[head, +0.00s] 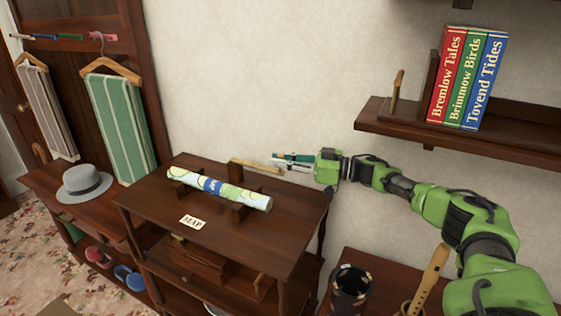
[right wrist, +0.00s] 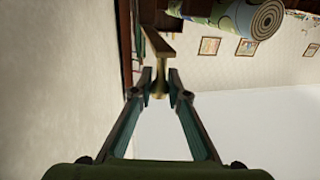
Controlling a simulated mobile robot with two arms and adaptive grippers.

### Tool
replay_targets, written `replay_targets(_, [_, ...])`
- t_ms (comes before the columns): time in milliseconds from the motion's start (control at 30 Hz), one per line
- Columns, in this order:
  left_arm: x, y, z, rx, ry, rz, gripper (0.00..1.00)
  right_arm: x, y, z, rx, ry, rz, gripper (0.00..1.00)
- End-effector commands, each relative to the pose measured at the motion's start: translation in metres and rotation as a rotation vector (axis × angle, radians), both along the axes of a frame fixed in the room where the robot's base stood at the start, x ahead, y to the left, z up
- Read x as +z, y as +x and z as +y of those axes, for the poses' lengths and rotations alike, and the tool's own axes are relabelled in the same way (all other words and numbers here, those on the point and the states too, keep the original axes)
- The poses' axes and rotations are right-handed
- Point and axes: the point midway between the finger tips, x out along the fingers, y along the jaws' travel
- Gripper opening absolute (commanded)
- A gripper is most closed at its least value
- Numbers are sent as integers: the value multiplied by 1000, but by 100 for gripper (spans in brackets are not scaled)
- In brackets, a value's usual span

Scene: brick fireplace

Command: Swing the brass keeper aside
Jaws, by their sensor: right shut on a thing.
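The brass keeper (head: 255,166) is a thin bar at the back of the dark wooden stand, behind the rolled map. My right gripper (head: 279,163) comes in from the right and is shut on the keeper's right end. In the right wrist view the fingertips (right wrist: 159,88) close on the end of the keeper (right wrist: 160,48), which runs away from the camera. The rolled map (head: 219,188) rests on wooden supports in front of the keeper. The roll also shows in the right wrist view (right wrist: 247,18), apart from the fingers. My left gripper is out of view.
A MAP label (head: 193,222) lies on the stand's top (head: 250,235). A shelf (head: 385,122) with three books (head: 467,78) hangs above my right arm. A grey hat (head: 84,184) sits at left. A dark cup (head: 350,287) stands lower right.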

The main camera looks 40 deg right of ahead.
Motion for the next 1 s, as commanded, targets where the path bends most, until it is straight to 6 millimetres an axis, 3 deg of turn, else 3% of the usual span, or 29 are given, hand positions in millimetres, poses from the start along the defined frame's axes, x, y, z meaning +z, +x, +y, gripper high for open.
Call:
replay_targets(167, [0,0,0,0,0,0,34,2,1,-2,-7,1,-3,0])
replay_targets(200, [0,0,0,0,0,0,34,2,1,-2,-7,2,-4,18])
replay_targets(267, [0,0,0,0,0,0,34,2,1,-2,-7,2,-4,32])
replay_targets(667, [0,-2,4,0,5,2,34,5,1,-2,-5,0,-3,32])
replay_targets(1000, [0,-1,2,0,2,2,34,65,1,-2,-5,-1,-6,32])
